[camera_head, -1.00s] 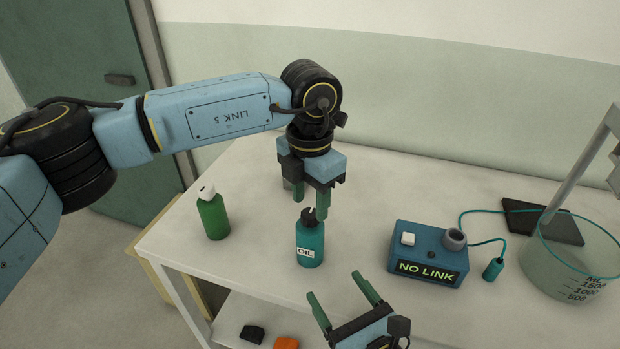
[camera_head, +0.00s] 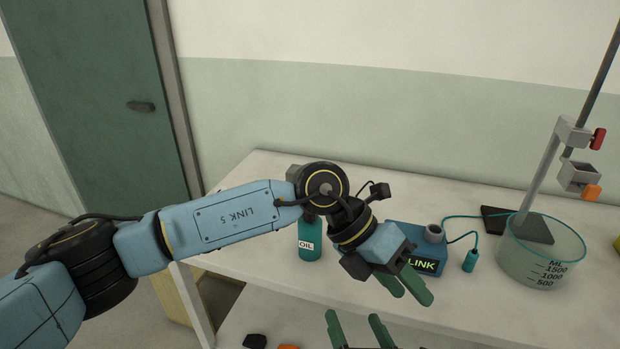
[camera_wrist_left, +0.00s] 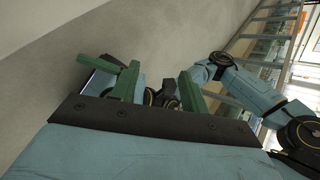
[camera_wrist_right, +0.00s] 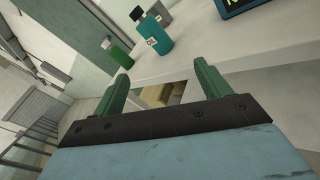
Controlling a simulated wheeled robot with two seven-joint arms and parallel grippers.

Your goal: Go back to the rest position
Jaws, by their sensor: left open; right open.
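My left gripper (camera_head: 412,296) is open and empty, above the table in front of the NO LINK box. Its green fingers show apart in the left wrist view (camera_wrist_left: 157,70). My right gripper (camera_head: 353,316) is open and empty at the bottom edge of the head view, with only its fingers showing. The right wrist view also shows its fingers apart (camera_wrist_right: 161,69). The teal OIL bottle (camera_head: 310,245) stands upright on the table, its top covered by my left arm. It is whole in the right wrist view (camera_wrist_right: 159,42).
The green bottle (camera_wrist_right: 118,53) is hidden in the head view. The blue box (camera_head: 407,236) is partly covered by my left gripper. A glass beaker (camera_head: 536,262) and a clamp stand (camera_head: 528,222) stand at the right of the white table (camera_head: 480,312).

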